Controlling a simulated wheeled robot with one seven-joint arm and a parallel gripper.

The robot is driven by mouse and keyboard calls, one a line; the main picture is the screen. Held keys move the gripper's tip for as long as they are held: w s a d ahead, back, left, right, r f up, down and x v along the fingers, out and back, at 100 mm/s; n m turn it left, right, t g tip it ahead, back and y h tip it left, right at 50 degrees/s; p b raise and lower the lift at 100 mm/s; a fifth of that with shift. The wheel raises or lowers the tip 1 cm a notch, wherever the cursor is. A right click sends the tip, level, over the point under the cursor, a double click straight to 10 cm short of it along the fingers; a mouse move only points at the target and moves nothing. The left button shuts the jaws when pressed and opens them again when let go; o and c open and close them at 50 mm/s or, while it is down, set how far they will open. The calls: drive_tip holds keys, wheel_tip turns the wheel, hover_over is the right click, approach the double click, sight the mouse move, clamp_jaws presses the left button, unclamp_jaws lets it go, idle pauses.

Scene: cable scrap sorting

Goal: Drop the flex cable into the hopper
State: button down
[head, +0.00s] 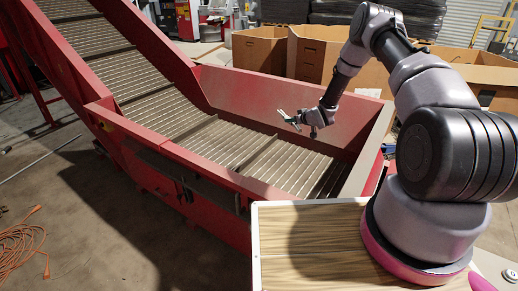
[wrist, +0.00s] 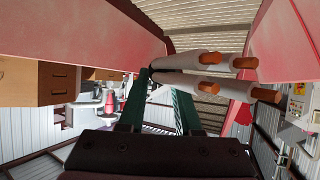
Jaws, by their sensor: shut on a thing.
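The flex cable (wrist: 195,60) shows in the wrist view as pale grey lengths with copper-coloured ends pointing right. My gripper (wrist: 165,75) has dark green fingers, and they are shut on the cable near its left part. In the head view my gripper (head: 290,117) is small and hangs above the hopper, well inside its walls. The hopper (head: 265,92) is a red-walled trough with a slatted metal belt (head: 255,155) as its floor. The cable is too small in the head view to make out clearly. Its hidden part lies behind the fingers.
A red inclined conveyor (head: 160,45) rises from the hopper to the upper left. Brown cardboard boxes (head: 262,50) stand behind it. A wood-topped surface (head: 300,250) lies at the front beside my base. An orange cord (head: 22,245) is coiled on the floor at left.

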drive_tip(key=shift+f, duration=0.7)
drive_tip(key=c, duration=0.5)
unclamp_jaws()
drive_tip(key=v, duration=1)
drive_tip(key=shift+s+d+r, duration=0.15)
drive_tip(key=shift+s, duration=0.2)
